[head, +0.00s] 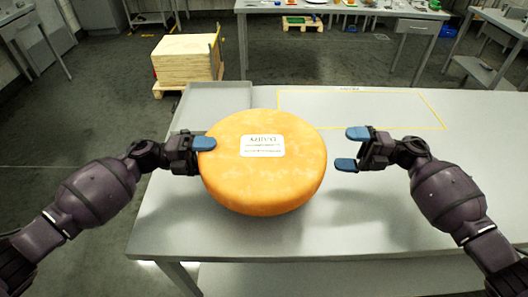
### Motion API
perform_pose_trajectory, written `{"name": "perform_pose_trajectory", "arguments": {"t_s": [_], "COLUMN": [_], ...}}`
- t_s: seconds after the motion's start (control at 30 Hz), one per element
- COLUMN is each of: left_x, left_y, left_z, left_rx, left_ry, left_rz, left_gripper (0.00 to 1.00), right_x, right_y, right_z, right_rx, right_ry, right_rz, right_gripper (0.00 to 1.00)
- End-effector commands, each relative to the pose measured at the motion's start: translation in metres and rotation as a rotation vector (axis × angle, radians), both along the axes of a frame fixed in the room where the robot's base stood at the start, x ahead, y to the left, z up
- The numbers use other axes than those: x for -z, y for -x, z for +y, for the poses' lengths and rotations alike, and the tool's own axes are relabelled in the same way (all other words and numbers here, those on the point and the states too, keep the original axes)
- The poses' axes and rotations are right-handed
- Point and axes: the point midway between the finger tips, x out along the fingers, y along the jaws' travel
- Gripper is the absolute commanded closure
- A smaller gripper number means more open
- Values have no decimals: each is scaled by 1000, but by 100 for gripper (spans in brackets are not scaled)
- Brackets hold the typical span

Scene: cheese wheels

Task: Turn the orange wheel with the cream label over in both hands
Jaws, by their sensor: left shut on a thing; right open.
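The orange cheese wheel (291,178) is in the middle of the head view, above or on the grey table. Its top face tilts towards me, and the cream label (263,146) on it shows with its print upside down. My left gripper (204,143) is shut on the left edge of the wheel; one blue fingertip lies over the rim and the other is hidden. My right gripper (350,149) is open and empty, a little to the right of the wheel, its two blue fingers apart and not touching it. I cannot tell whether the wheel's underside touches the table.
The grey table (400,200) is bare to the right of the wheel. A yellow outlined rectangle (440,118) is marked at its back. A grey tray (215,97) lies behind the wheel at the left. A stack of boards (184,60) stands on the floor beyond.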

Motion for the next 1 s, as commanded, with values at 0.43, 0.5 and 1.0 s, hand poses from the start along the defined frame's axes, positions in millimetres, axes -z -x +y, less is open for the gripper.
{"name": "perform_pose_trajectory", "arguments": {"t_s": [0.43,0.5,1.0], "left_x": [0,0,0], "left_y": [0,0,0], "left_z": [0,0,0], "left_rx": [-2,-2,-2], "left_ry": [0,0,0], "left_rz": [1,1,1], "left_gripper": [82,82,82], "right_x": [12,12,12], "right_y": [5,4,4], "right_z": [28,36,77], "right_rx": [-19,-18,-17], "right_ry": [49,50,49], "right_rz": [3,3,4], "right_gripper": [0,0,0]}}
